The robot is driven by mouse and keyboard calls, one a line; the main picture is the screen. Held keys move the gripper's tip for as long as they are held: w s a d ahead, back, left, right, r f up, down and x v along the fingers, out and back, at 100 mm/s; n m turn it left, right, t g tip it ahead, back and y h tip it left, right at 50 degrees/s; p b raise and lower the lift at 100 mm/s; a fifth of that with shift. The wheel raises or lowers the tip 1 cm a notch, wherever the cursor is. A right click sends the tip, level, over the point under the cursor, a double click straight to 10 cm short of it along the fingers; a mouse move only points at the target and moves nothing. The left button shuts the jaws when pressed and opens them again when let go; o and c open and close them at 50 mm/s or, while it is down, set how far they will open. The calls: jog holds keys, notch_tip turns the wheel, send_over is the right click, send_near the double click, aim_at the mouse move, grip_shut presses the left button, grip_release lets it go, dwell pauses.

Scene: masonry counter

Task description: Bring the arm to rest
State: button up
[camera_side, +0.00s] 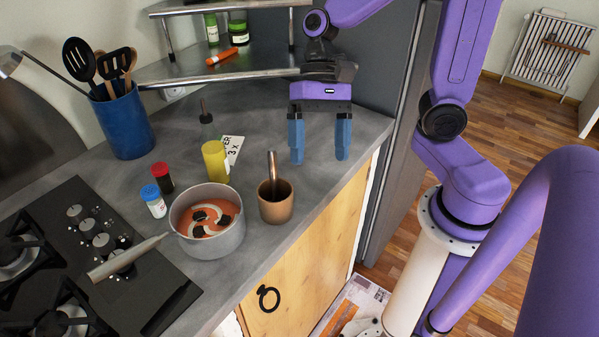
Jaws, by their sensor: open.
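My gripper (320,152) has two blue fingers pointing down, spread well apart with nothing between them. It hangs over the right end of the grey counter (265,117), to the right of and behind a brown cup (276,207). My purple arm comes down from the top right and bends back to my base on the right. The fingers appear clear of all objects. Their exact height over the counter is hard to tell.
A pot (233,238) of orange food sits beside the stove (85,255). Behind it stand a yellow container (215,162), a red-capped jar (162,177) and a blue-capped jar (153,200). A metal shelf (215,70) is behind my gripper. A blue utensil holder (122,125) stands left.

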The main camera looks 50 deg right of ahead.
jog(key=s+d+f+n+t+h, duration=0.1)
jog(key=s+n, duration=0.3)
jog(key=n, duration=0.4)
jog(key=s+d+f+n+t+h, duration=0.1)
jog(key=s+d+n+t+h, duration=0.2)
jog(key=n, duration=0.6)
jog(key=shift+s+d+h, duration=0.4)
jog(key=shift+s+d, duration=0.4)
jog(key=shift+s, duration=0.25)
